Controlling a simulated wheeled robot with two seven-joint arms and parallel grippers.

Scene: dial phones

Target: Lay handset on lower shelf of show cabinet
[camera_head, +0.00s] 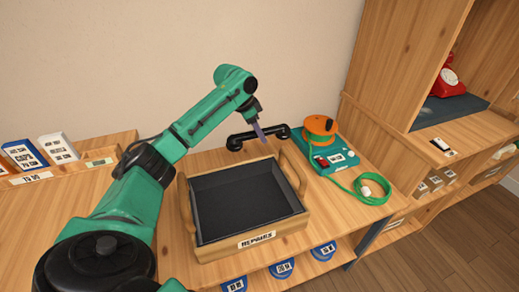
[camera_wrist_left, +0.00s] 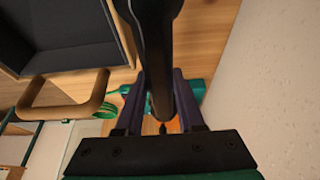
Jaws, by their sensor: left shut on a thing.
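A black handset (camera_head: 239,138) is at the back of the workbench, behind the tray and near the wall. My left gripper (camera_head: 260,132) reaches it from above with its fingers around the middle. In the left wrist view the handset (camera_wrist_left: 158,35) runs between the two fingers of the gripper (camera_wrist_left: 160,88), which is shut on it. I cannot tell whether it touches the bench. The wooden show cabinet (camera_head: 393,75) stands at the right. A red phone (camera_head: 447,82) sits on a dark mat inside it, with lower ledges below. My right gripper is not in view.
A wooden tray (camera_head: 188,213) with a dark, empty inside and raised handles stands in front of the handset. A teal device (camera_head: 340,158) with an orange reel (camera_head: 320,126) and green cord (camera_head: 352,188) is just right of it. Boxes (camera_head: 58,148) stand at the left.

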